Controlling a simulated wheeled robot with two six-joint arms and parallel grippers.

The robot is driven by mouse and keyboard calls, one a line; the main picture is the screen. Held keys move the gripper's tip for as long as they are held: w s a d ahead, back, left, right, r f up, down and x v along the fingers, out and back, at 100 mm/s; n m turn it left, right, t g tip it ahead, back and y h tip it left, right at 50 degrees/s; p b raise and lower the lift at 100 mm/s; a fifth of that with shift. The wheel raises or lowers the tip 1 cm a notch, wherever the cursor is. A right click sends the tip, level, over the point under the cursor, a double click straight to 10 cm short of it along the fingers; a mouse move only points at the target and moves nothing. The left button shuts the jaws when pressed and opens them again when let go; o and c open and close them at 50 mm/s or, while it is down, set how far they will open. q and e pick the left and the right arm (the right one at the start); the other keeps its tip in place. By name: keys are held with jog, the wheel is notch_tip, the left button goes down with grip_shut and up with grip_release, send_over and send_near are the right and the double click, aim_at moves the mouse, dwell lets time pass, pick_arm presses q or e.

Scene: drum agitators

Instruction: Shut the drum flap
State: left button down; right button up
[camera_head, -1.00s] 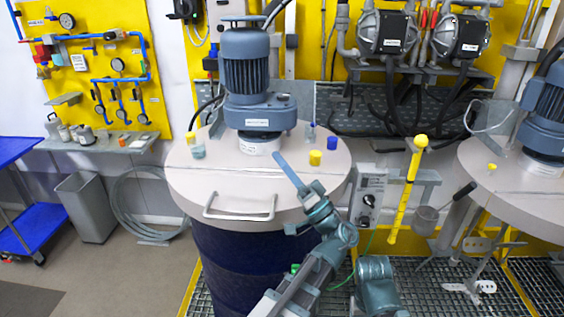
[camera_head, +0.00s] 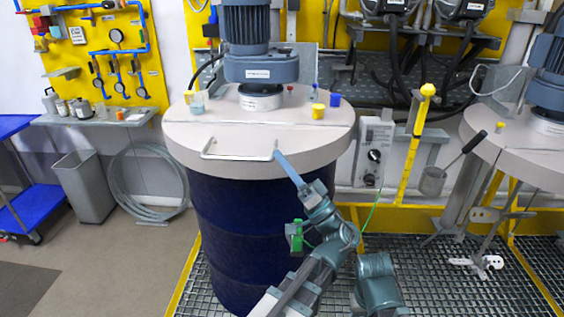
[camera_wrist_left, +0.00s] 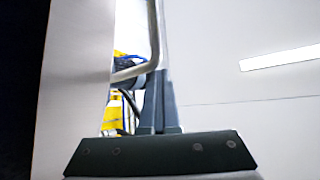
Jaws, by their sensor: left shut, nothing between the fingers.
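The drum (camera_head: 245,235) is dark blue with a pale grey lid. The lid's front part is the flap (camera_head: 235,135), which looks flat and level with the rest of the lid. A silver bar handle (camera_head: 240,158) stands at its front edge. My left gripper (camera_head: 279,155) is shut and empty, with its blue-grey fingertips at the handle's right end; I cannot tell whether they touch. In the left wrist view, the shut fingers (camera_wrist_left: 158,105) point up close to the bent handle rod (camera_wrist_left: 151,40), with a grey surface at left. My right gripper is not in view.
A blue-grey motor (camera_head: 252,50) stands on the lid's rear, with small yellow and blue caps nearby. A control box (camera_head: 373,150) and yellow post (camera_head: 411,150) are at the right. A second drum lid (camera_head: 520,150) lies farther right.

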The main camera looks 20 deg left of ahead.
pick_arm(q)
jog(key=shift+s+a+f, duration=0.15)
jog(key=shift+s+f, duration=0.1)
jog(key=shift+f, duration=0.15)
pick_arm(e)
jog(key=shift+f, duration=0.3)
